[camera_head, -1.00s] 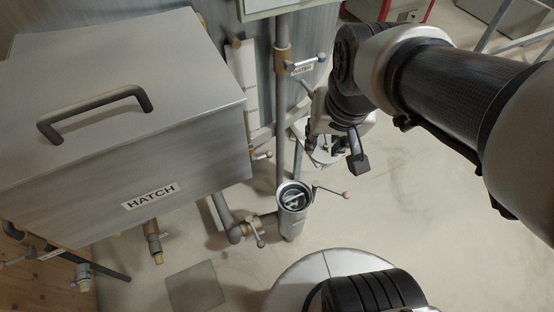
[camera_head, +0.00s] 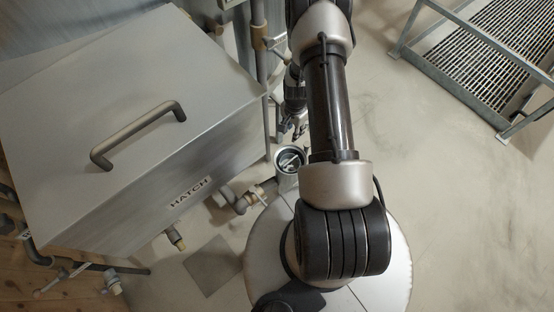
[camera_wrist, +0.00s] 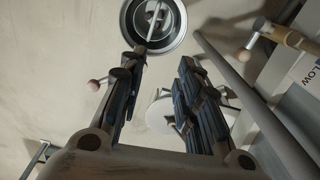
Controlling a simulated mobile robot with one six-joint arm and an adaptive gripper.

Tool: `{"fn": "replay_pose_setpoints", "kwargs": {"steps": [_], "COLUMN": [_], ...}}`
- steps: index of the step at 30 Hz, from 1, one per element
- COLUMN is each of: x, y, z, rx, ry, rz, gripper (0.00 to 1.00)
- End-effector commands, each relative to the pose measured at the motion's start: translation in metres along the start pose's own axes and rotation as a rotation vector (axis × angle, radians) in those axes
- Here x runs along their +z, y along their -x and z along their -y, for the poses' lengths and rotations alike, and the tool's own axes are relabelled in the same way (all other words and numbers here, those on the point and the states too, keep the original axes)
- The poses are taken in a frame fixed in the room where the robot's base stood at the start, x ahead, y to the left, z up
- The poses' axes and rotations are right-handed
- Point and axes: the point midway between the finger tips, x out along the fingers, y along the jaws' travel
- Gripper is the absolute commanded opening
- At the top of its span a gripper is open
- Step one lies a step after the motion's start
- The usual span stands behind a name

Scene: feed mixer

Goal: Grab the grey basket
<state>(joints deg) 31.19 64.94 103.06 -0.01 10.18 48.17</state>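A round grey basket with a bar across its top (camera_head: 290,160) sits inside an open upright metal pot (camera_head: 287,183) beside the hatch box. In the wrist view the basket (camera_wrist: 152,17) shows at the top edge, with its light bar running across the dark opening; the pot's rim (camera_wrist: 180,38) surrounds it. My gripper (camera_head: 294,132) is just behind the pot in the head view, partly hidden by my arm. In the wrist view my gripper (camera_wrist: 161,57) is open, its two dark fingers apart with nothing held between them. The fingers point toward the pot.
The large metal hatch box (camera_head: 110,110) with a dark handle (camera_head: 138,133) fills the left. Pipes and a valve (camera_head: 258,192) stand between box and pot. A vertical pipe (camera_head: 260,60) rises behind. A metal grate platform (camera_head: 490,50) is upper right; floor on the right is clear.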

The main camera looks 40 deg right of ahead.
Motion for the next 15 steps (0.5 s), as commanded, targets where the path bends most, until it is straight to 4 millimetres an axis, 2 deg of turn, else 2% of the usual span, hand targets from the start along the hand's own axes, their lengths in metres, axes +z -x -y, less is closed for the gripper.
{"fn": "replay_pose_setpoints", "kwargs": {"steps": [1,5,11,15], "x": [0.001,0.002,0.004,0.005], "y": [-0.016,-0.042,-0.069,-0.1], "z": [-0.011,-0.026,-0.032,-0.032], "rx": [0.012,0.022,0.026,0.026], "ry": [-0.035,-0.092,-0.111,-0.109], "rz": [0.01,0.018,0.021,0.021], "gripper": [0.31,0.31,0.31,0.31]}}
